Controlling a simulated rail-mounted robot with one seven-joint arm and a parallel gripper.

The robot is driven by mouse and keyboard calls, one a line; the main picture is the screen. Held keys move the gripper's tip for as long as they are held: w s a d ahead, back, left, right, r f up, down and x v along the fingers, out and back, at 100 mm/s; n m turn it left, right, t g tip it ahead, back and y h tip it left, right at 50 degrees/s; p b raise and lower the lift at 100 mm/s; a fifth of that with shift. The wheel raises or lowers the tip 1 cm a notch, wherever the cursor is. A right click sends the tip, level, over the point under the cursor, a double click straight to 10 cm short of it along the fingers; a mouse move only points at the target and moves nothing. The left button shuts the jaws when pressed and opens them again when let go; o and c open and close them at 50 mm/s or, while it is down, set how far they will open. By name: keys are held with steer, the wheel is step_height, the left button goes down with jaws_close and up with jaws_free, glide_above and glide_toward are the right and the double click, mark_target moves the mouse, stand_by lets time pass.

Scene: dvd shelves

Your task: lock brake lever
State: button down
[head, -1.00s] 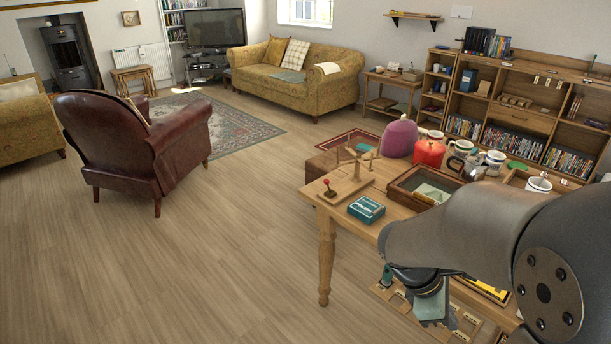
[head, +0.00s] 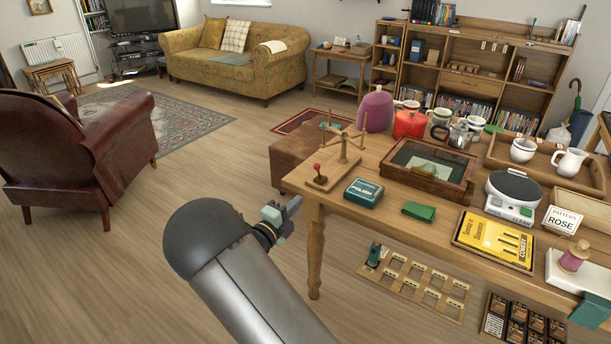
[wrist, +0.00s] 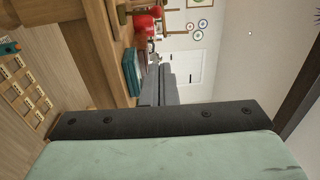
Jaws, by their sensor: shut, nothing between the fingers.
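A small lever with a red knob (head: 317,169) stands upright on a wooden base (head: 330,182) at the table's near left corner. A wooden post with crossed arms (head: 343,146) rises from the same base. My gripper (head: 292,206) is in front of the table's left corner, below and left of the lever, and apart from it. In the wrist view its fingers (wrist: 160,86) are together, with nothing between them. A red object (wrist: 143,23) shows beyond them, but I cannot tell whether it is the lever knob.
A teal polish tin (head: 363,192) sits right of the lever base, with a glass-lidded wooden case (head: 429,172) behind it. A table leg (head: 315,250) stands near my gripper. The floor left of the table is open up to the leather armchair (head: 75,155).

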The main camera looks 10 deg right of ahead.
steer(key=shift+d, duration=0.15)
steer(key=w+a+x, duration=0.2)
steer(key=x, duration=1)
steer(key=shift+w+d+b, duration=0.2)
steer(key=shift+w+b, duration=0.1)
steer(key=shift+b, duration=0.05)
